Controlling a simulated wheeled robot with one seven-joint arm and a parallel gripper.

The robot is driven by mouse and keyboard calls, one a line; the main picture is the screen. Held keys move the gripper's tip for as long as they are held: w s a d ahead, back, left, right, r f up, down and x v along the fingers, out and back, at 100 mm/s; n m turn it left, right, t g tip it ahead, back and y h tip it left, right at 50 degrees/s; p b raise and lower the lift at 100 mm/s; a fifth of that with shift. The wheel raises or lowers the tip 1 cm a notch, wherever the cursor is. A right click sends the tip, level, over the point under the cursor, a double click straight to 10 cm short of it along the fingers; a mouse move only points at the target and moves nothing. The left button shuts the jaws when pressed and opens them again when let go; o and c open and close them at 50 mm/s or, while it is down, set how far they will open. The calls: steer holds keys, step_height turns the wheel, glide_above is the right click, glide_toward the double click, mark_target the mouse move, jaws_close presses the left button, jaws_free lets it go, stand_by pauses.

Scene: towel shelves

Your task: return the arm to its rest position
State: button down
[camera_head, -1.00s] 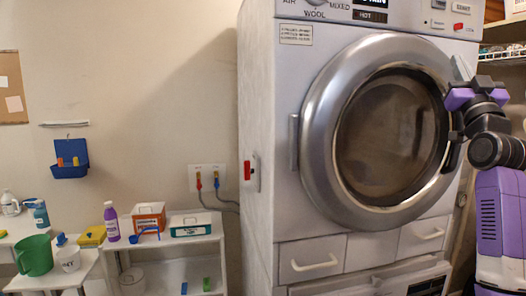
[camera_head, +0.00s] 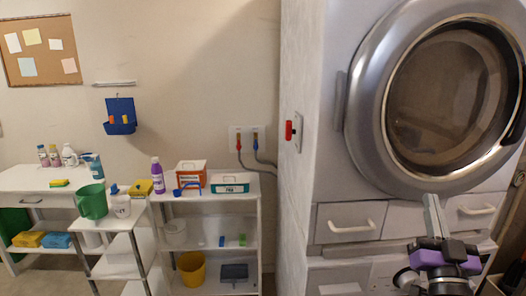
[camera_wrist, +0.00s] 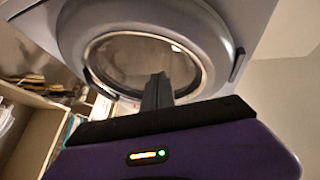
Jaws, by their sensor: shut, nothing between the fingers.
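My gripper (camera_head: 433,217) is in the lower right of the head view, its grey fingers pointing up in front of the washing machine's lower front. The fingers are together with nothing between them. In the wrist view the gripper (camera_wrist: 158,90) points toward the machine's round door. The purple and black wrist of my arm (camera_head: 445,258) shows below the fingers. The machine's round door (camera_head: 450,95) is shut, with a grey metal ring and dark glass. It also shows in the wrist view (camera_wrist: 205,50).
Drawers with white handles (camera_head: 350,226) lie under the door, close behind my gripper. A white shelf unit (camera_head: 210,208) with boxes and a purple bottle stands to the left. A white table (camera_head: 60,192) is further left. Bare floor shows at the lower left.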

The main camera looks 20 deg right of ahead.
steer(key=s+a+f+n+y, duration=0.1)
steer(key=s+a+f+y, duration=0.3)
steer(key=a+f, duration=0.55)
steer(key=s+a+f+n+g+y, duration=0.2)
steer(key=s+a+f, duration=0.3)
steer(key=s, duration=0.4)
steer(key=s+a+f+n+g+y+b, duration=0.1)
steer(key=s+a+f+y, duration=0.3)
steer(key=s+a, duration=0.4)
steer(key=s+a+f+n+g+y+b, duration=0.1)
steer(key=s+a+f+n+g+y, duration=0.1)
steer(key=s+a+f, duration=0.4)
steer(key=s+a+n, duration=0.1)
steer(key=s, duration=0.2)
steer(key=shift+s+n+g+y, duration=0.3)
steer(key=shift+s+g+y, duration=0.1)
